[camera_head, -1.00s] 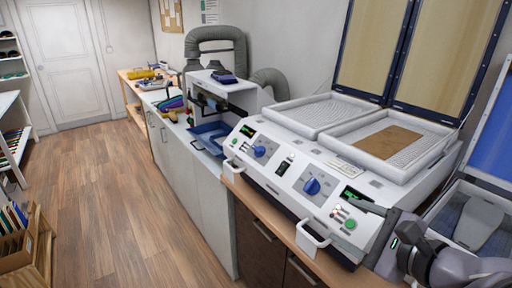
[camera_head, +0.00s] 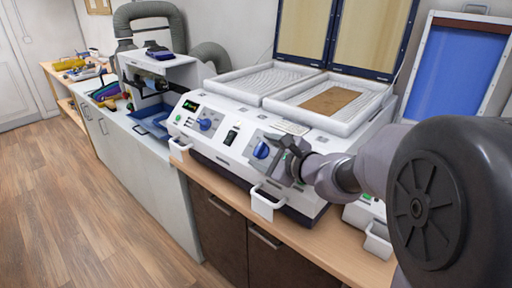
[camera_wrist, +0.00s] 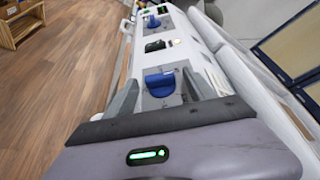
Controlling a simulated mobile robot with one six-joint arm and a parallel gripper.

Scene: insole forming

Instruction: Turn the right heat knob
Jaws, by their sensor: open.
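The right heat knob (camera_head: 261,150) is blue and sits on the sloped white front panel of the machine. My gripper (camera_head: 278,153) is at this knob, coming from the right and partly hiding the panel around it. In the wrist view the blue knob (camera_wrist: 159,83) shows between my two open fingers (camera_wrist: 160,90), one on each side. Gaps seem to remain beside it; I cannot tell whether either finger touches it. The left heat knob (camera_head: 205,124), also blue, is farther left and shows beyond in the wrist view (camera_wrist: 153,21).
A black switch (camera_head: 231,136) lies between the knobs. White handles (camera_head: 268,201) stick out below the panel. The machine's two white trays (camera_head: 335,118) lie on top, a brown sheet (camera_head: 329,100) in the right one. A blue-panelled frame (camera_head: 455,75) stands at right. The floor at left is clear.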

